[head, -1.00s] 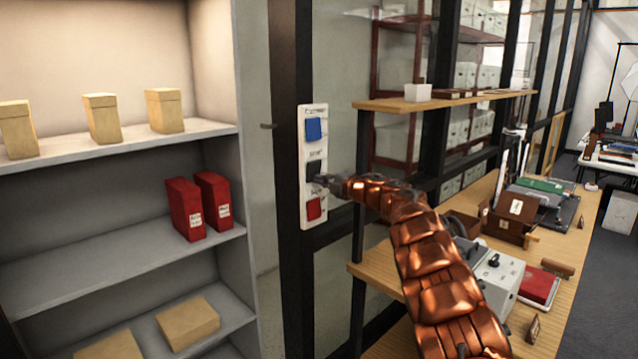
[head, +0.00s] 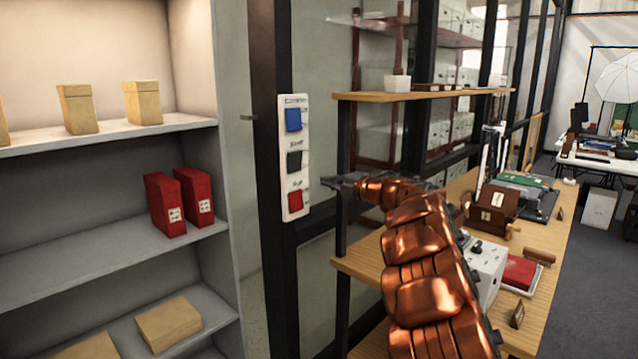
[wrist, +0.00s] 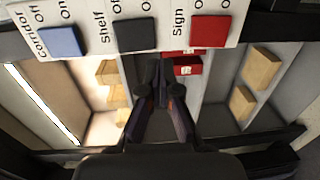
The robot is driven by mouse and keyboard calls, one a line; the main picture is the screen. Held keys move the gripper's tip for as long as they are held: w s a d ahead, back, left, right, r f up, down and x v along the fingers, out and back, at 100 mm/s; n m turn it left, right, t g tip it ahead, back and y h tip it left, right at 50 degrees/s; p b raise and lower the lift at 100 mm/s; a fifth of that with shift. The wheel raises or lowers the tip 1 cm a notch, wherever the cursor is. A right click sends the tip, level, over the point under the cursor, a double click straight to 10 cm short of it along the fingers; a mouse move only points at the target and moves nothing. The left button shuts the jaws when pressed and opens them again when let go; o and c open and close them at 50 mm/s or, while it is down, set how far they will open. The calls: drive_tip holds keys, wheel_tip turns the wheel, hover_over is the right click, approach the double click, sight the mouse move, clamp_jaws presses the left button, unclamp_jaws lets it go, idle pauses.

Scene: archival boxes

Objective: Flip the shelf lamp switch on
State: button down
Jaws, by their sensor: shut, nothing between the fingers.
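A white switch panel (head: 294,157) is fixed to a dark post beside the shelf. It carries a blue Corridor switch (head: 293,119), a black Shelf switch (head: 295,161) and a red Sign switch (head: 295,200), one above another. In the wrist view the black Shelf switch (wrist: 135,34) sits between the blue and red ones; I cannot tell which side is pressed. My gripper (head: 326,182) is shut and empty, just right of the panel and apart from it. In the wrist view its fingertips (wrist: 158,68) show near the black switch.
The grey shelf unit (head: 110,250) at left holds tan boxes (head: 78,108) and red boxes (head: 166,204). A bright light strip (wrist: 42,104) shows in the wrist view. A wooden counter (head: 545,255) with several items stands at right, with a small shelf (head: 420,95) above.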

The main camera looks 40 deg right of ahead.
drive_tip(key=shift+f+b+v, duration=0.15)
drive_tip(key=shift+f+v, duration=0.05)
drive_tip(key=shift+v, duration=0.65)
drive_tip(key=shift+f+b+v, duration=0.15)
drive_tip(key=shift+f+v, duration=0.05)
drive_tip(key=shift+v, duration=0.65)
